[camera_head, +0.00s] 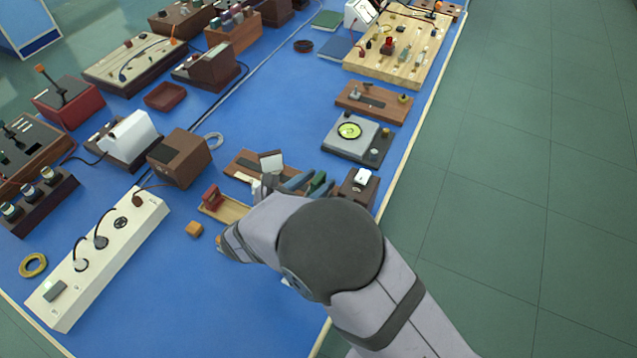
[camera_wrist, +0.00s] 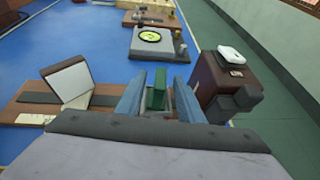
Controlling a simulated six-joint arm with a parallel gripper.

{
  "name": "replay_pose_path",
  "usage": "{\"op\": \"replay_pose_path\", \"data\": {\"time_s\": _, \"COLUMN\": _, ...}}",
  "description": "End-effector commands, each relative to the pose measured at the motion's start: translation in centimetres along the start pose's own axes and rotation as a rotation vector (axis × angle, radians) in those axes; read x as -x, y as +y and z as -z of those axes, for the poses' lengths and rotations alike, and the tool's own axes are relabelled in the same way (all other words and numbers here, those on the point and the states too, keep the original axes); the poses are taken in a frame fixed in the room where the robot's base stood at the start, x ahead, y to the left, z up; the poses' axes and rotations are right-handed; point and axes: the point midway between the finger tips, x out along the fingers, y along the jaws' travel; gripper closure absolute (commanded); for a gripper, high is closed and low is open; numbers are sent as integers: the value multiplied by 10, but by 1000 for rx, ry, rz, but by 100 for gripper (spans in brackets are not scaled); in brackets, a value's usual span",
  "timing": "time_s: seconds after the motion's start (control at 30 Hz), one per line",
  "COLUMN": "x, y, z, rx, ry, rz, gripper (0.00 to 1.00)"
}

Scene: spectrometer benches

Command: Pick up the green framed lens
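The green framed lens (camera_wrist: 159,88) stands upright between the two blue-grey fingers of my gripper (camera_wrist: 159,78) in the wrist view. A narrow gap shows on each side of it, so the fingers look open around it rather than closed on it. The lens's lower part is hidden by my gripper and wrist.
A brown board with a tilted white plate (camera_wrist: 70,82) stands to the left of my gripper. A dark brown box with a white top piece (camera_wrist: 225,75) stands close on the right. A grey instrument with a yellow-green dial (camera_wrist: 152,38) is beyond. Blue bench surface (camera_wrist: 105,50) is clear between them.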

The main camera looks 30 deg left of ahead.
Motion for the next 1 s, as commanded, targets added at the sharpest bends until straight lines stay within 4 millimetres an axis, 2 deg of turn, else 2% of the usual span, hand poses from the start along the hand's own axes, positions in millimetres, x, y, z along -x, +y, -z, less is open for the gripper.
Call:
{"op": "replay_pose_path", "data": {"time_s": 0.43, "x": -46, "y": 0, "z": 0, "rx": 0, "ry": 0, "rz": 3, "gripper": 66}}
{"op": "replay_pose_path", "data": {"time_s": 0.77, "x": -52, "y": 0, "z": 2, "rx": 0, "ry": 0, "rz": 0, "gripper": 66}}
{"op": "replay_pose_path", "data": {"time_s": 0.8, "x": -51, "y": 0, "z": 1, "rx": 0, "ry": 0, "rz": 0, "gripper": 70}}
{"op": "replay_pose_path", "data": {"time_s": 0.93, "x": -51, "y": 0, "z": 1, "rx": 0, "ry": 0, "rz": 0, "gripper": 100}}
{"op": "replay_pose_path", "data": {"time_s": 1.0, "x": -51, "y": 0, "z": 1, "rx": 0, "ry": 0, "rz": 1, "gripper": 100}}
